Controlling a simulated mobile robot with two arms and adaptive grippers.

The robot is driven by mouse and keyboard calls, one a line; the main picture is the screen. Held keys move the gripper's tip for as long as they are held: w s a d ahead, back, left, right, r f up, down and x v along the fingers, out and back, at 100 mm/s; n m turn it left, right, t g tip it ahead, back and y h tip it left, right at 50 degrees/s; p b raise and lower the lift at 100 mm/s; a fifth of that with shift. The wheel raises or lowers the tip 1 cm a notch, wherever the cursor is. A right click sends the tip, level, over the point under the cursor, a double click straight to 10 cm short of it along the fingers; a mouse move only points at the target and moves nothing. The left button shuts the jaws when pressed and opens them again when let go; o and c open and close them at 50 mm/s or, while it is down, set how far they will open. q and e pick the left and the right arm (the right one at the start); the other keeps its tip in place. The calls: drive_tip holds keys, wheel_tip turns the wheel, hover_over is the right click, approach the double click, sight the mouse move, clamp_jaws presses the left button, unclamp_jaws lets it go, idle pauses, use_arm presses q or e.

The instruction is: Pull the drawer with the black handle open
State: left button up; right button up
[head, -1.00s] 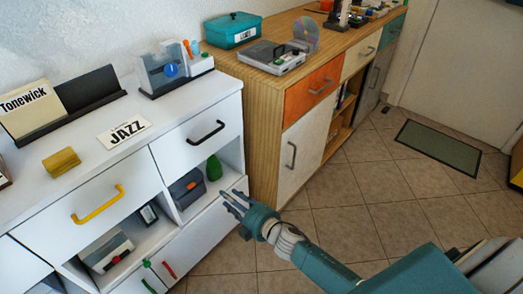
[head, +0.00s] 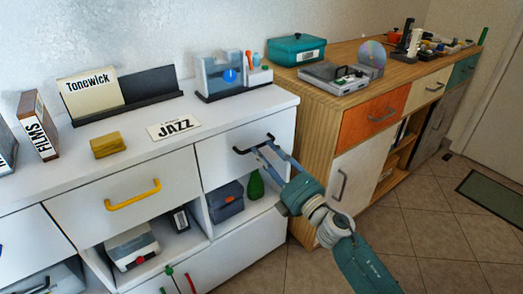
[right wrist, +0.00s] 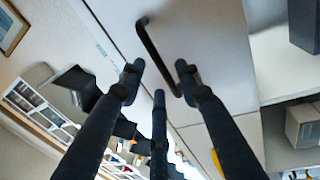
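The white drawer (head: 226,150) with the black handle (head: 240,151) is at the right end of the white cabinet's top row. Its front looks flush with the cabinet, so it appears shut. My right gripper (head: 264,150) is at the right part of the handle in the head view. In the right wrist view the handle (right wrist: 149,45) runs down between the spread fingers of the right gripper (right wrist: 159,72), which is open. Whether the fingers touch the handle I cannot tell. My left gripper is not in view.
A drawer with a yellow handle (head: 133,195) is to the left. Below the black-handled drawer, an open shelf holds a dark blue box (head: 226,202) and a green object (head: 256,184). A wooden cabinet (head: 316,128) stands close on the right. The tiled floor (head: 425,240) in front is clear.

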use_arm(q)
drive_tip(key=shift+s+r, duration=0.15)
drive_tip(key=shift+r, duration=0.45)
use_arm(e)
drive_tip(key=shift+x, duration=1.35)
clamp_jaws()
drive_tip(key=shift+s+f, duration=0.1)
drive_tip(key=shift+s, duration=0.05)
